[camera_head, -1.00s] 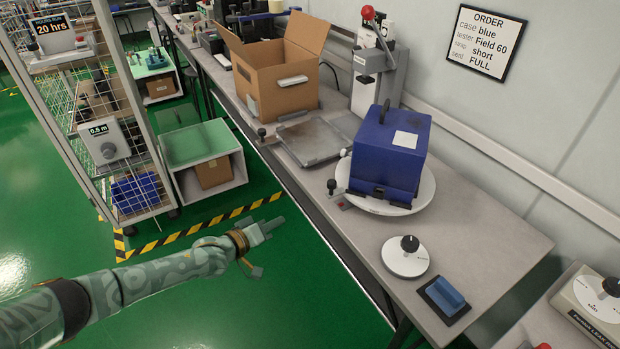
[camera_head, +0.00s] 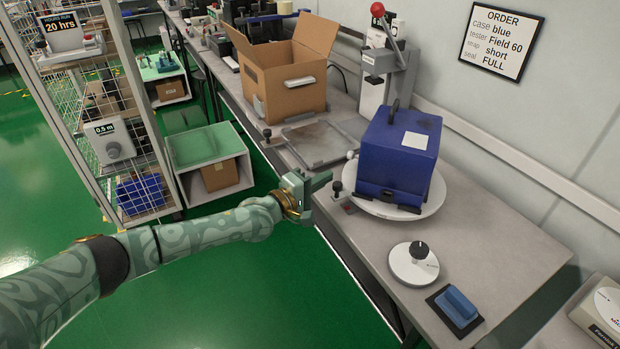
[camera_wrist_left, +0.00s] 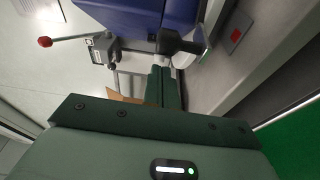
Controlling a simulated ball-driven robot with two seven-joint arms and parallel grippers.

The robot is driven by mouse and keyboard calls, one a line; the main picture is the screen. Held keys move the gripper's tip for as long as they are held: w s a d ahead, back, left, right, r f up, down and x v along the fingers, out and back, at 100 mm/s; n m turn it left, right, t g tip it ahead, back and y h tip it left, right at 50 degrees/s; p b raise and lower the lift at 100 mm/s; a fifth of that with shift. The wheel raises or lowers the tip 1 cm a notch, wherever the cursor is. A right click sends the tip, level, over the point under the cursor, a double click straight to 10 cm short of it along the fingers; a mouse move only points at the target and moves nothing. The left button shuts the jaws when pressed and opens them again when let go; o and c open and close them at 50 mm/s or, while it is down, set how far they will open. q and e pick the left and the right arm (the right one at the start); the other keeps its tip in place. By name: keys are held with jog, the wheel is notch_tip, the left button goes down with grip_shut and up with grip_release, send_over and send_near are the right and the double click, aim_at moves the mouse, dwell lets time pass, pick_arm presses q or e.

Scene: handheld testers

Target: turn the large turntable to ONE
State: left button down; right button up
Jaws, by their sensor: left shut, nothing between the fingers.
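The large turntable (camera_head: 424,207) is a round white disc on the bench, with a blue case (camera_head: 397,150) standing on it. A black knob (camera_head: 336,187) stands at the bench edge beside the disc's left side. My left gripper (camera_head: 326,182) is shut and empty, close to the knob and the disc's left rim; I cannot tell whether it touches. In the left wrist view its shut fingers (camera_wrist_left: 164,88) point toward a dark knob (camera_wrist_left: 178,44) below the blue case (camera_wrist_left: 130,15). The word ONE is not readable. My right gripper is not in view.
A small white dial (camera_head: 414,264) with a black knob and a blue block on a dark pad (camera_head: 457,307) lie nearer on the bench. Behind are a grey plate (camera_head: 318,143), an open carton (camera_head: 290,85) and a red-knobbed lever press (camera_head: 385,55).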

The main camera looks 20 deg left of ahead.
pick_arm(q)
jog(key=shift+s+d+r, duration=0.1)
jog(key=shift+s+d, duration=0.5)
jog(key=shift+s, duration=0.1)
jog(key=shift+p, duration=0.3)
